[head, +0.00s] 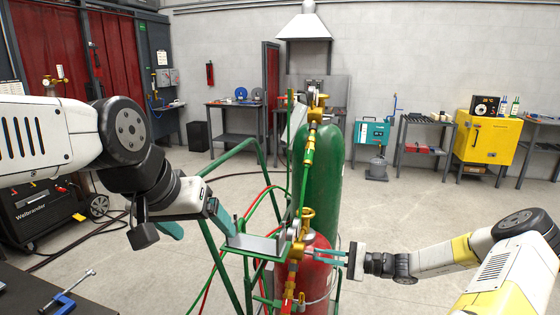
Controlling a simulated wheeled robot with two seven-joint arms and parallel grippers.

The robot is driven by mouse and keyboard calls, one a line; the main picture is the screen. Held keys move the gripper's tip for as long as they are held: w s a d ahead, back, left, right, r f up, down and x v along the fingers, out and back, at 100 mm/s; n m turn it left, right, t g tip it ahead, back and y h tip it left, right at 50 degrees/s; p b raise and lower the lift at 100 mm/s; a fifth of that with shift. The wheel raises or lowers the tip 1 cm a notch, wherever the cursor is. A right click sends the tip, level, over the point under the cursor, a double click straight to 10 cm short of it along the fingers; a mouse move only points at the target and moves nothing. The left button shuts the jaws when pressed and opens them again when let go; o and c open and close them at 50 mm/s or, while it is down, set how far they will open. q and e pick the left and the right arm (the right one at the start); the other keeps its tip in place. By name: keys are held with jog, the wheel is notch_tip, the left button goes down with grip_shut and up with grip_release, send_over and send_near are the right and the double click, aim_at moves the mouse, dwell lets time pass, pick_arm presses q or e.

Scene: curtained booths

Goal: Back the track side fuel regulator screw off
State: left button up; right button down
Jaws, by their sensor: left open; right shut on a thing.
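A red cylinder (321,279) stands in front of a taller green cylinder (328,170) on a green cart (240,262). A brass fuel regulator (291,285) with gauges and fittings sits at the red cylinder's left side. My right gripper (316,255) reaches in from the right, its teal fingers shut on the regulator's screw, which they mostly hide. My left gripper (206,233) is open and empty, left of the cart's grey metal tray (254,244). One of its fingers is close to the tray; I cannot tell whether they touch.
Green and red hoses run down the cart beside the cylinders. A dark bench with a blue clamp (64,301) is at the lower left. A black welding machine (40,215) stands at the left. A yellow cabinet (484,147) and tables line the back.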

jog(key=n, duration=0.3)
jog(key=shift+n, duration=0.4)
jog(key=c, duration=1.4)
grip_release()
